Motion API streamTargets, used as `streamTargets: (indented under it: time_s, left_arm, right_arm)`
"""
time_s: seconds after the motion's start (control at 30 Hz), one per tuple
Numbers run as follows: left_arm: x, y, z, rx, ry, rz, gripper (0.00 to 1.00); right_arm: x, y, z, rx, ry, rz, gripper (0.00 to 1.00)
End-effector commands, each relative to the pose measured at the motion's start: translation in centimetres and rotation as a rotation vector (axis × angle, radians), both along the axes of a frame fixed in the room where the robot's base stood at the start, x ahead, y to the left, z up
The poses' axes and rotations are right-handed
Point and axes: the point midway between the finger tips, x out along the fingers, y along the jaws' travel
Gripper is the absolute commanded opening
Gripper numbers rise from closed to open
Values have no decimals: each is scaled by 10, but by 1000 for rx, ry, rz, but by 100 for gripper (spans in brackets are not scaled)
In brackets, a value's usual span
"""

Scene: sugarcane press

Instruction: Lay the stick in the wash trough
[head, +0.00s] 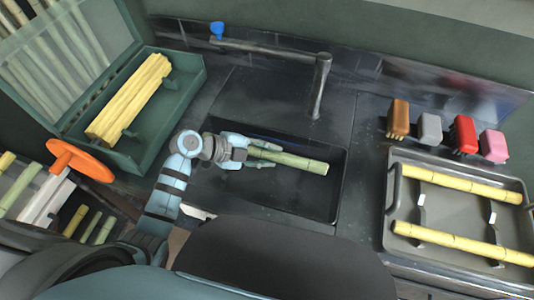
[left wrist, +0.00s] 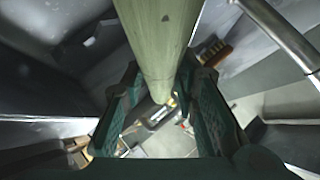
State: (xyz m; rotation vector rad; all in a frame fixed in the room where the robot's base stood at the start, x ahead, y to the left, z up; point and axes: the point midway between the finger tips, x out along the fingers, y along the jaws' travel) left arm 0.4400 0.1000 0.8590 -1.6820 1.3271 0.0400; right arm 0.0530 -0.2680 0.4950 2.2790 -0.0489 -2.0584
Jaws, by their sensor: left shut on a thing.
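A pale green stick (head: 300,163) lies roughly level across the black wash trough (head: 315,203) in the head view, pointing right. My left gripper (head: 264,155) is shut on the stick near its left end, over the trough. I cannot tell whether the stick touches the trough floor. In the left wrist view the stick (left wrist: 162,40) runs between the two green fingers of the left gripper (left wrist: 160,90). My right gripper is not in view.
A tap (head: 320,88) stands behind the trough. A green crate (head: 185,90) with yellow sticks (head: 130,98) is at left, near an orange wheel (head: 75,160). Several brushes (head: 430,127) and a grey tray (head: 440,210) with two yellow sticks are at right.

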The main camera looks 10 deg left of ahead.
Motion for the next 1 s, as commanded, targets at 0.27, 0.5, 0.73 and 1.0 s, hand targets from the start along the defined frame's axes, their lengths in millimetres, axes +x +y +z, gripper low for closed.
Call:
streamTargets:
  time_s: [0.27, 0.5, 0.73, 1.0]
  left_arm:
    - [0, -1, -24, 0, 0, -3, 0]
    - [0, -1, -60, -1, -1, -2, 0]
    - [0, -1, -94, -1, -1, -2, 0]
    - [0, -1, -125, -1, -3, -2, 0]
  right_arm:
    - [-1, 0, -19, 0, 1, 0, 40]
    - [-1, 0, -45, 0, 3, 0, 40]
    - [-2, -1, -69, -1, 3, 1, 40]
    - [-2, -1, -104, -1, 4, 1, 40]
